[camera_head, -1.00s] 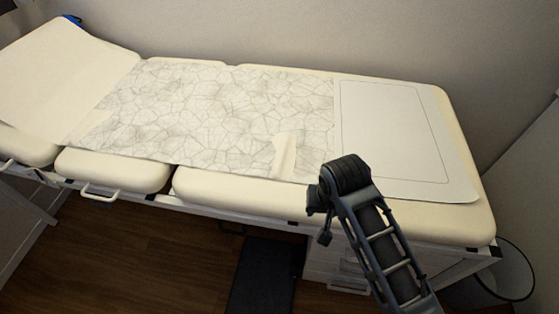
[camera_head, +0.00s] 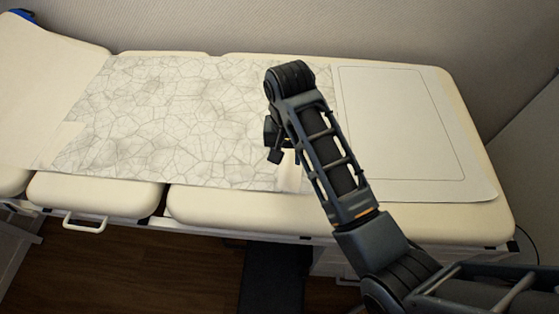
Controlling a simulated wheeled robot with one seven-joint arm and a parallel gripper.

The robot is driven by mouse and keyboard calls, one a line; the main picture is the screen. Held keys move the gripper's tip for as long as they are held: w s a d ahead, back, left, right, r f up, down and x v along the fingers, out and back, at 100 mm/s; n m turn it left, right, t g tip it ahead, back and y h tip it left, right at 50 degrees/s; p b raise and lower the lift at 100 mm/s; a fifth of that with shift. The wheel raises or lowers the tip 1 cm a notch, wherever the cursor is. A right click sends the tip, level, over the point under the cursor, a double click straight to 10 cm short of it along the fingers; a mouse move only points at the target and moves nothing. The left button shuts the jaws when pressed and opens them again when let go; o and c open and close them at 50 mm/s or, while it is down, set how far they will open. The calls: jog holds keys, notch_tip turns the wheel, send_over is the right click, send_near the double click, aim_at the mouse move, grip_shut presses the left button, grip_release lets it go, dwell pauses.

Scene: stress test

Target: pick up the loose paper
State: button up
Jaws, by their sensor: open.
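A small cream piece of loose paper (camera_head: 287,177) lies near the front edge of the padded couch, on a large sheet with a crackled line pattern (camera_head: 170,115). My arm covers much of the small piece, so only a part of it shows. My gripper (camera_head: 273,153) hangs just at the upper left of it in the picture and is open, with nothing seen between its fingers. I cannot tell how high the fingers are above the couch or whether they touch the paper.
The cream couch (camera_head: 220,208) stands against a grey wall. A plain sheet with a thin outline (camera_head: 400,120) lies to the right. The raised headrest (camera_head: 40,75) is at the left. A white handle (camera_head: 85,222) juts from the front. Dark wooden floor (camera_head: 150,265) lies before it.

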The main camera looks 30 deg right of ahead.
aim_at(286, 171)
jog(key=f, duration=0.7)
jog(key=shift+w+d+f, duration=0.2)
jog(key=shift+w+f, duration=0.05)
jog(key=shift+w, duration=0.1)
grip_shut()
